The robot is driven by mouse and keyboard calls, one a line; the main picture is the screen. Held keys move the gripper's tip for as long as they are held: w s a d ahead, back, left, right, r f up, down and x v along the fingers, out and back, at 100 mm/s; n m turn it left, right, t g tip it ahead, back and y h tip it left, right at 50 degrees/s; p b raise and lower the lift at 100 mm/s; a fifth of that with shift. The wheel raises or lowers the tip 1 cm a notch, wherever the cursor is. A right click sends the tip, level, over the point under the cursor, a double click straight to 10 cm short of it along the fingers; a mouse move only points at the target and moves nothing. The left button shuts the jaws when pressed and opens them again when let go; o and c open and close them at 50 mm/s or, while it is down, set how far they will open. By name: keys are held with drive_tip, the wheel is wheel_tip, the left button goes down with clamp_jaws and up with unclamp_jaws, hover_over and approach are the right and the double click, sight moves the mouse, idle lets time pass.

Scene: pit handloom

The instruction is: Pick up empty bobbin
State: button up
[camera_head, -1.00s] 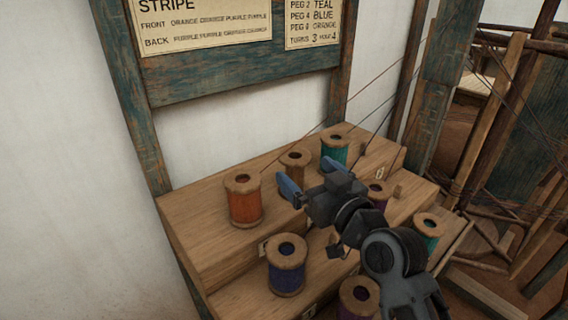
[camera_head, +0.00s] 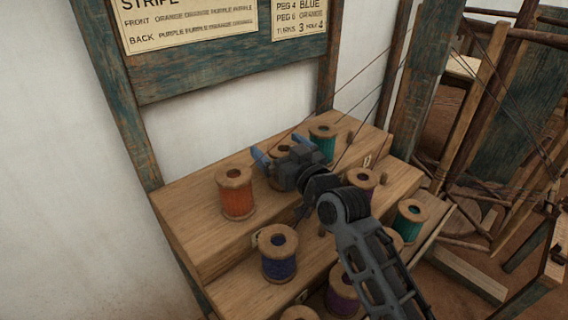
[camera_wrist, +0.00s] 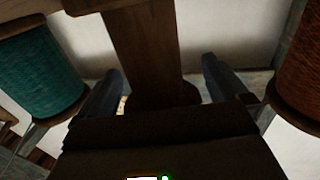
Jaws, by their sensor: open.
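The empty bobbin (camera_head: 276,153) is bare brown wood and stands on the upper step of the wooden rack, between the orange and teal spools. My gripper (camera_head: 279,149) is open and hides much of it in the head view. In the wrist view, the bobbin's bare core (camera_wrist: 145,45) and flange lie between the two fingers (camera_wrist: 162,78), with a visible gap on each side. I cannot tell how deep the bobbin sits between the fingers.
An orange spool (camera_head: 235,192) stands close on one side and a teal spool (camera_head: 323,140) on the other. Blue-purple (camera_head: 279,255) and purple (camera_head: 361,183) spools stand nearby. The stepped wooden rack (camera_head: 192,228) backs onto a wall; loom frames and threads are at right.

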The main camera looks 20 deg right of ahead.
drive_tip(key=shift+c, duration=0.5)
drive_tip(key=c, duration=0.8)
drive_tip(key=shift+r, duration=0.1)
drive_tip(key=shift+c, duration=0.2)
